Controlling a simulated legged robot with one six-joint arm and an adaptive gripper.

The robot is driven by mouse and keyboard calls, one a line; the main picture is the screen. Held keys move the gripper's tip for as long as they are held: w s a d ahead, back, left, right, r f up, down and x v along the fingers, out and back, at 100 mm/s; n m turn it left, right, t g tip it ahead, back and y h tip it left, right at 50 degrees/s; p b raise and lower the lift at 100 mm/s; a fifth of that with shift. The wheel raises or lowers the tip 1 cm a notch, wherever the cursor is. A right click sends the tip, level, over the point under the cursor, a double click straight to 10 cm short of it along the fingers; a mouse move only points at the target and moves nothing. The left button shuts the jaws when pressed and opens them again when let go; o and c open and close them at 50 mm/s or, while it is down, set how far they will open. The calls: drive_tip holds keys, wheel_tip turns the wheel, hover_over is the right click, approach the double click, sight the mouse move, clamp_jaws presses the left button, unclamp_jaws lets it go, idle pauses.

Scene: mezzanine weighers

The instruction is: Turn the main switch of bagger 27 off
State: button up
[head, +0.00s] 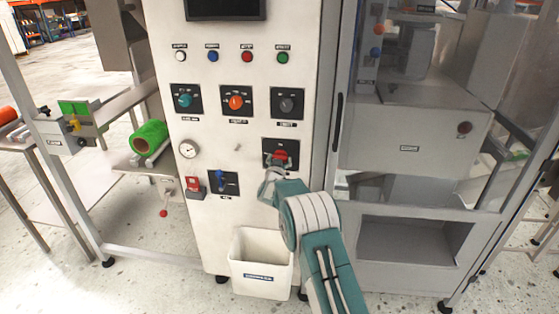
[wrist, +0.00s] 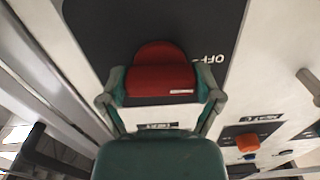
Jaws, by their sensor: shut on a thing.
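The main switch is a red rotary handle (head: 280,155) on a black plate, low on the right side of the white control panel (head: 225,130). My gripper (head: 272,168) reaches it from below. In the wrist view, the red handle (wrist: 160,75) lies between the two fingers of my gripper (wrist: 162,88), which are shut on its sides. The handle carries a small white mark at its lower right. An "OFF" label shows on the black plate to the right of the handle. The gripper's palm covers the panel below the handle.
Above are teal (head: 184,100), orange (head: 236,102) and grey (head: 287,103) knobs and several push buttons. A white bin (head: 261,245) hangs below. A glazed cabinet stands right.

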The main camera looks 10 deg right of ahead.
drive_tip(key=shift+a+f+n, duration=0.1)
drive_tip(key=shift+f+n, duration=0.1)
drive_tip(key=shift+n, duration=0.3)
drive_tip(key=o, duration=0.9)
drive_tip(key=shift+r, duration=0.1)
drive_tip(key=v, duration=1.1)
drive_tip(key=shift+s+a, duration=0.2)
drive_tip(key=shift+s, duration=0.15)
